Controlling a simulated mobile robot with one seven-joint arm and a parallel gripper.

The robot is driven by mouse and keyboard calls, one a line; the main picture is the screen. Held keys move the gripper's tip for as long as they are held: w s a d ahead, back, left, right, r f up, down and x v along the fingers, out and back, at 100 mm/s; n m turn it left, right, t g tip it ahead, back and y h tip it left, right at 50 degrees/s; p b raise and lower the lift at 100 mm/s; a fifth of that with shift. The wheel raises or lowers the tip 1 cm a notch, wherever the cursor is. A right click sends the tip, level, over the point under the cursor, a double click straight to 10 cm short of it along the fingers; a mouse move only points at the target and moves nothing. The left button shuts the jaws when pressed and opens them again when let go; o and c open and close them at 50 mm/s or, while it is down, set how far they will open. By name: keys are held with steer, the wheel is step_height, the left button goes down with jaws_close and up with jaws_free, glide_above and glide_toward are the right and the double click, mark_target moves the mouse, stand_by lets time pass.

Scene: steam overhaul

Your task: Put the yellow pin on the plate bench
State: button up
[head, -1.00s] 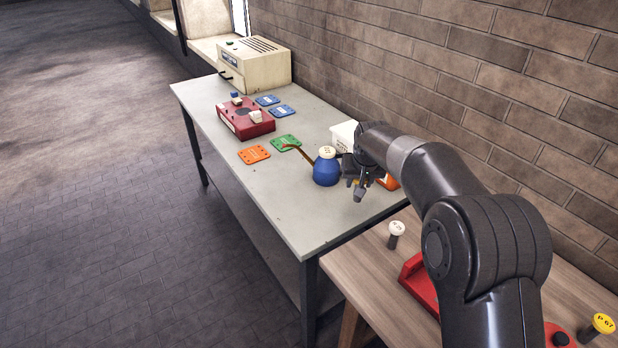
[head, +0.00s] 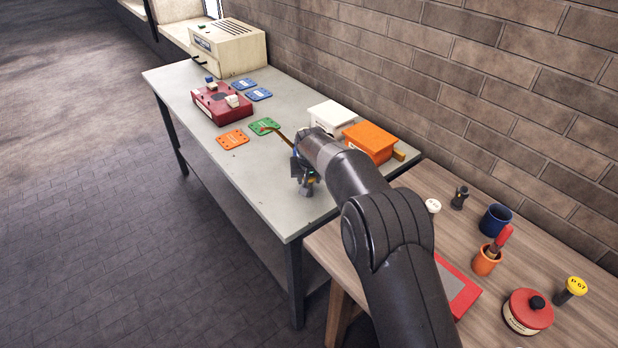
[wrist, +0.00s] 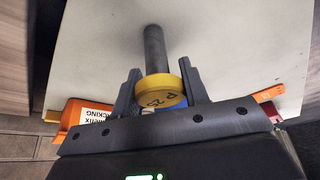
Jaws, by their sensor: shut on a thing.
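In the wrist view my gripper (wrist: 158,88) is shut on a yellow-headed pin (wrist: 160,97), with its dark shank pointing away from the gripper. The pin's head has dark lettering. In the head view my gripper (head: 304,182) is over the near part of the grey-topped bench (head: 230,165) that carries coloured plates. The held pin is too small to make out there. In the wrist view the pale bench top (wrist: 225,45) lies beyond the pin; whether the shank touches it I cannot tell. Another yellow-headed pin (head: 575,286) stands on the wooden bench.
An orange box (head: 370,142) and a white box (head: 332,115) stand near the wall. An orange plate (head: 232,139), green plate (head: 263,127) and red block (head: 221,104) are farther left. The wooden bench (head: 400,215) holds an orange cup (head: 487,261) and a blue cup (head: 495,220).

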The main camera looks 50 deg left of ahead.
steer(key=o, duration=1.3)
steer(key=shift+o, duration=0.2)
steer(key=v, duration=1.2)
steer(key=shift+r, duration=0.1)
